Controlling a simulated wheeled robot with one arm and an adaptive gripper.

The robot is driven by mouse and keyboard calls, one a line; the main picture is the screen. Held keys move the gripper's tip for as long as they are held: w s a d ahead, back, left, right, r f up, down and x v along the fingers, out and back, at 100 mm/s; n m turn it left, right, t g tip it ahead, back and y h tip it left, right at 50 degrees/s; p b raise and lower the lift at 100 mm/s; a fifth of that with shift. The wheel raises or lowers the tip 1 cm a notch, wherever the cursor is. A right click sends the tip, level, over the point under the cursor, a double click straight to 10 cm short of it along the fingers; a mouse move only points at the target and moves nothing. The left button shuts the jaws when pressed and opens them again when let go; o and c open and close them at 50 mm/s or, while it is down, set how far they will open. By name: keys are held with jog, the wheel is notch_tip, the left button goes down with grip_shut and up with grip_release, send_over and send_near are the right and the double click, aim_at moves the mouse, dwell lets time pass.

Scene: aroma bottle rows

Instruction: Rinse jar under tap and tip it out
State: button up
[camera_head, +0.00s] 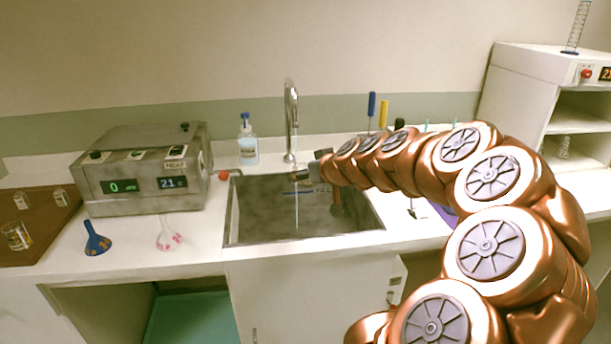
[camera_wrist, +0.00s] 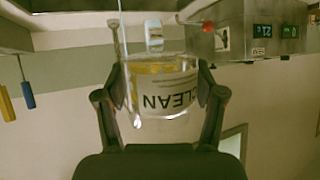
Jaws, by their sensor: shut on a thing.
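My gripper (camera_wrist: 160,108) is shut on a clear glass jar (camera_wrist: 160,125), with one finger on each side of it. The jar's white label reads CLEAN and is inverted in the wrist view, as the whole room is. A yellowish band shows across the jar. In the head view my gripper (camera_head: 315,172) is over the sink's back part, close to the tap, and the jar is hard to make out. The tap (camera_head: 291,105) has a thin stream falling from its spout into the metal sink (camera_head: 270,225). I cannot tell whether the stream enters the jar.
A soap bottle (camera_head: 248,145) stands behind the sink. A metal heater box (camera_head: 145,170) is left of it, with a blue funnel (camera_head: 96,240) and a pale funnel (camera_head: 168,236) in front. Glassware stands on a brown tray (camera_head: 50,240). Upright tools stand behind my arm. The sink's front is clear.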

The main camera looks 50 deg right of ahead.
jog(key=shift+s+f+b, duration=0.1)
jog(key=shift+f+b, duration=0.05)
jog(key=shift+b, duration=0.75)
jog(key=w+d+f+b, duration=0.2)
jog(key=w+d+b, duration=0.2)
jog(key=w+d, duration=0.8)
jog(key=shift+w+f+b, duration=0.3)
jog(key=shift+w+b, duration=0.1)
jog(key=shift+w, duration=1.6)
dwell(0.5)
jog(key=s+a+b, duration=0.4)
jog(key=s+a, duration=0.1)
jog(key=s, duration=0.2)
jog(key=shift+a, duration=0.25)
dwell(0.4)
jog(key=shift+s, duration=0.1)
